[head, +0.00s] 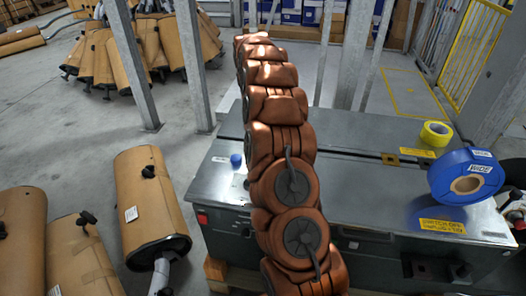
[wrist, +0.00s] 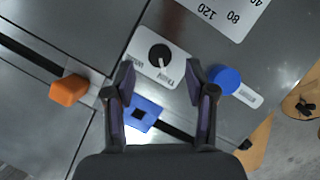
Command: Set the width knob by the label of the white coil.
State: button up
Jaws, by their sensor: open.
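In the wrist view, a black round knob (wrist: 160,54) with a pale pointer mark sits on a white plate (wrist: 143,38). Small words are printed along the plate's lower edge, too small to read surely. My gripper (wrist: 160,77) is open and empty, its two fingertips apart on either side of the plate's lower part in the picture. I see no white coil in either view. In the head view, a big blue coil (head: 450,185) with a white label stands on the grey machine top (head: 350,160). My arm hides the knob and gripper there.
A yellow coil (head: 435,133) lies behind the blue one. A blue cap (wrist: 225,79), an orange block (wrist: 69,89), a blue piece (wrist: 142,113) and a white scale plate (wrist: 233,14) surround the knob plate. Brown mufflers (head: 150,205) lie at left.

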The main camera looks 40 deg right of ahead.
jog(key=shift+v, duration=1.9)
jog(key=s+a+r+n, duration=0.1)
jog(key=s+a+r, duration=0.3)
jog(key=s+a, duration=0.4)
jog(key=s+a+r+n, duration=0.2)
jog(key=s+a+r, duration=0.3)
jog(key=a, duration=0.6)
jog(key=s+a+f+t+h, duration=0.1)
jog(key=s+a+f, duration=0.2)
jog(key=s, duration=0.9)
jog(key=s+a+f, duration=0.2)
jog(key=s+a, duration=0.2)
jog(key=s, duration=0.7)
notch_tip(320, 180, up, 15)
jog(key=t+p, duration=0.1)
jog(key=p, duration=1.3)
jog(key=shift+w+d, duration=0.15)
jog(key=shift+w, duration=0.1)
